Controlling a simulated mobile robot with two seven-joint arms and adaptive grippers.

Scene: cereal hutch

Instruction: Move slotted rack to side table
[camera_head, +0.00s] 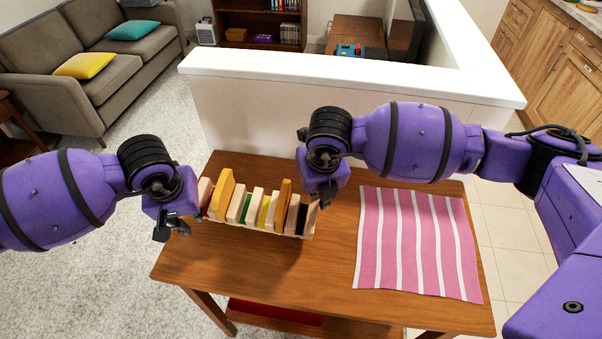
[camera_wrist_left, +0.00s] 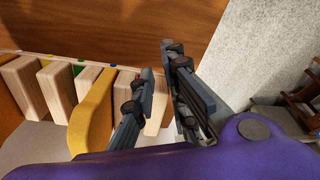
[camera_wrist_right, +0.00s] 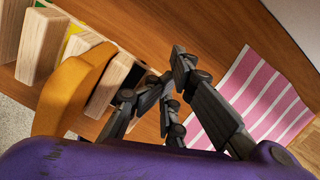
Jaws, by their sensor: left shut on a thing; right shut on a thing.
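The slotted rack (camera_head: 262,229) is a pale wooden holder with upright pieces in plain wood, orange, green, yellow and black. It is over the back left part of the wooden table (camera_head: 300,285); I cannot tell whether it touches the top. My left gripper (camera_head: 170,228) is shut on the rack's left end, and its fingers (camera_wrist_left: 158,85) show around an end piece in the left wrist view. My right gripper (camera_head: 318,195) is shut on the rack's right end; its fingers (camera_wrist_right: 160,95) partly hide that end in the right wrist view.
A pink and white striped cloth (camera_head: 415,245) lies on the table's right side. A white-topped half wall (camera_head: 350,82) stands behind the table. A red tray (camera_head: 275,313) is on the lower shelf. The table's front middle is clear. A sofa (camera_head: 90,70) stands at the back left.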

